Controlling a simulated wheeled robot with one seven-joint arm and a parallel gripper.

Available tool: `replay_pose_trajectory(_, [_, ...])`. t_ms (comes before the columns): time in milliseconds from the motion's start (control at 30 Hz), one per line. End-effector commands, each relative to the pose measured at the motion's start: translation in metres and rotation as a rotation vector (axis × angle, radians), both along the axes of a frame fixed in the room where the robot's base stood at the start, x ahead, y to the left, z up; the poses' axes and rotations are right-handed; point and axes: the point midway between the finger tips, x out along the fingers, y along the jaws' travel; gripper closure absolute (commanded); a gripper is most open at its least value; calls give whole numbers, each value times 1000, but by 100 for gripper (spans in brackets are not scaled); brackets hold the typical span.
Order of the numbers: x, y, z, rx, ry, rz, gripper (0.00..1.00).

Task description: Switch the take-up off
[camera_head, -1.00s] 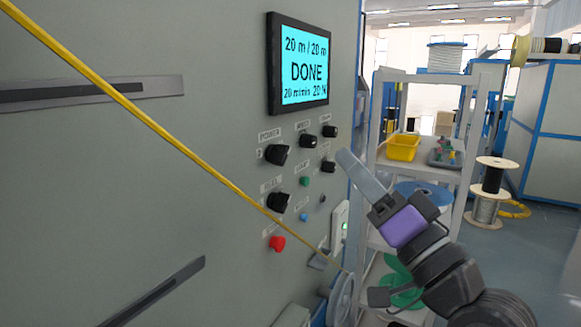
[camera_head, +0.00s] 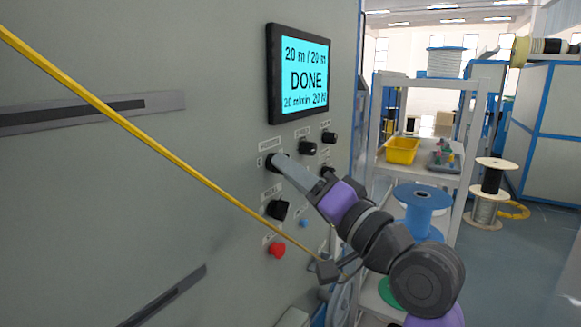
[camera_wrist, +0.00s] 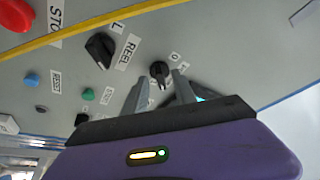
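The take-up's grey control panel carries a black rotary knob (camera_wrist: 158,70), whose label is mostly hidden in the wrist view apart from an "O" mark. In the head view this is the upper-left POWER knob (camera_head: 276,161), partly covered by my finger. My gripper (camera_head: 280,165) has its fingertips at this knob. In the wrist view my gripper (camera_wrist: 159,80) is open, with a finger on each side of the knob and a small gap visible. The REEL knob (camera_wrist: 100,48) sits nearby, below POWER in the head view (camera_head: 277,209). The screen (camera_head: 303,75) reads DONE, 20 m / 20 m.
A taut yellow cable (camera_head: 150,128) runs diagonally in front of the panel, passing below my gripper. The red stop button (camera_head: 277,250) and smaller blue (camera_wrist: 31,80) and green (camera_wrist: 88,94) buttons are close by. A shelf with a yellow bin (camera_head: 402,151) stands right.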

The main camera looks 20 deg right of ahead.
Motion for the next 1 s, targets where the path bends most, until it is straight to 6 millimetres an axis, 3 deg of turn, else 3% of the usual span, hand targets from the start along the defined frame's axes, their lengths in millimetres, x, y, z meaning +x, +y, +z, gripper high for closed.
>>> replay_pose_trajectory(333, [4, 2, 1, 0, -2, 0, 69])
replay_pose_trajectory(500, [4, 1, 1, 0, -1, -1, 100])
replay_pose_trajectory(1000, [4, 1, -4, -51, -39, 0, 100])
